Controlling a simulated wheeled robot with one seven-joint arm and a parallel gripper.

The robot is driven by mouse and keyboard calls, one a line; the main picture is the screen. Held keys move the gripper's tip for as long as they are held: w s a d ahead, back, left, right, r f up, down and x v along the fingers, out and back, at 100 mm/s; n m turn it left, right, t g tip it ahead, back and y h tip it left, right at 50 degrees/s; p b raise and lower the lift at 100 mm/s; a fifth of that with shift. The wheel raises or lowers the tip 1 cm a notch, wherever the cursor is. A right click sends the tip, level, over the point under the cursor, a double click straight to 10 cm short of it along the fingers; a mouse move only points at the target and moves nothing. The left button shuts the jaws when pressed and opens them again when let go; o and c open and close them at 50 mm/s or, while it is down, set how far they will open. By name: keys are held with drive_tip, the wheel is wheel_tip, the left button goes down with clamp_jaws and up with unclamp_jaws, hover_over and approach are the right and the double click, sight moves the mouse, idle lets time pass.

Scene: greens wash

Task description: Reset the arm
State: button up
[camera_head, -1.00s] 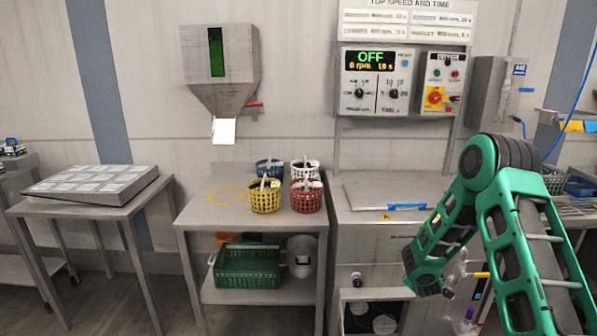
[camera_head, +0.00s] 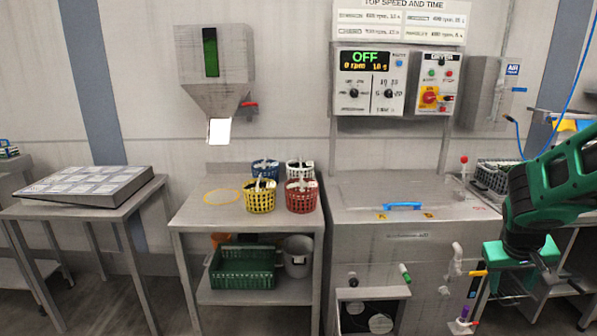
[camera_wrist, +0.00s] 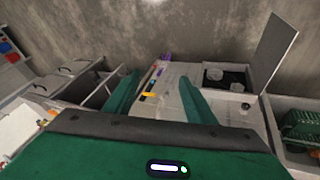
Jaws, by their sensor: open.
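My green arm reaches in from the right edge of the head view, bent with its wrist pointing down in front of the right side of the dryer machine. My gripper (camera_wrist: 158,100) shows in the wrist view with its two green fingers spread apart and nothing between them. It points down toward the floor and the front of the machine. In the head view my gripper's fingertips are hard to make out near the lower right.
The dryer machine (camera_head: 370,270) has a blue lid handle (camera_head: 402,206). A table (camera_head: 190,215) holds yellow (camera_head: 260,196), red (camera_head: 302,197), blue (camera_head: 265,169) and white (camera_head: 300,170) baskets. A green crate (camera_head: 243,268) sits below. A grey hopper (camera_head: 214,70) hangs above.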

drive_tip(key=s+a+r+m+g+y, duration=0.1)
drive_tip(key=s+a, duration=0.3)
drive_tip(key=s, duration=0.7)
drive_tip(key=s+a+r+m+g+y, duration=0.2)
drive_tip(key=s+a, duration=0.3)
drive_tip(key=s, duration=0.6)
drive_tip(key=shift+s+a+r+m+y, duration=0.25)
drive_tip(key=shift+s+r+m+y, duration=0.15)
drive_tip(key=shift+y, duration=0.4)
